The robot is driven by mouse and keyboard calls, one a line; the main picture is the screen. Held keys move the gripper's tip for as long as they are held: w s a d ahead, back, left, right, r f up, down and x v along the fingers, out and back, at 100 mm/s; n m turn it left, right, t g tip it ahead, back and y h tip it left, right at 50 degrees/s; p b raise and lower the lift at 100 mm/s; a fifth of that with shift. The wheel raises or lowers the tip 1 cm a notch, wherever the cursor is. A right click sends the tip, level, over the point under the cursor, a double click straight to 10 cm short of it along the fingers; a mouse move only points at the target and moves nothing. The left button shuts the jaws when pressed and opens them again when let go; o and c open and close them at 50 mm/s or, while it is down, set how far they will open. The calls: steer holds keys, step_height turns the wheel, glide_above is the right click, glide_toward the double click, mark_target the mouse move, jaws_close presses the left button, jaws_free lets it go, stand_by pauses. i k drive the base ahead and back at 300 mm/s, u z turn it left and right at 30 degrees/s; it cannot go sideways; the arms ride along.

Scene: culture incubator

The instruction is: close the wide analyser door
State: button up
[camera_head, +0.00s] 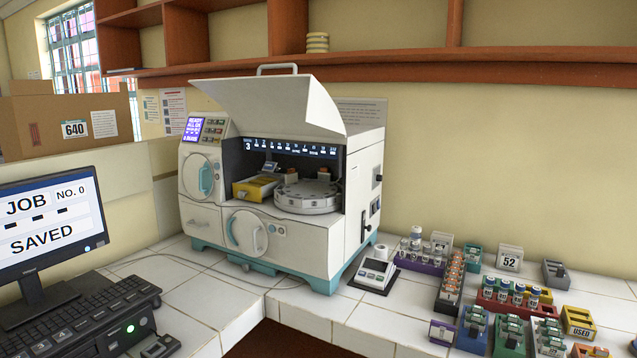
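The analyser (310,234) is a white benchtop machine with teal trim, standing on the tiled counter at the middle of the view. Its wide door (270,108) is a white curved lid with a grey bar handle (277,68) along its upper edge. The door is raised and tilted up over the wide opening. Inside the opening a round white carousel (307,197) and a yellow rack (256,187) show. My gripper is not in view.
A small scale-like device (373,274) stands at the analyser's right front. Several coloured tube racks (515,295) crowd the right counter. A monitor (48,222) and keyboard (80,315) are at the left. A wooden shelf (400,62) runs above the raised door.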

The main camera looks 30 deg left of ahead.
mark_target(293, 104)
steer(key=u, duration=0.05)
steer(key=k, duration=0.5)
steer(key=u, duration=1.1)
steer(key=i, duration=0.7)
steer(key=z, duration=0.4)
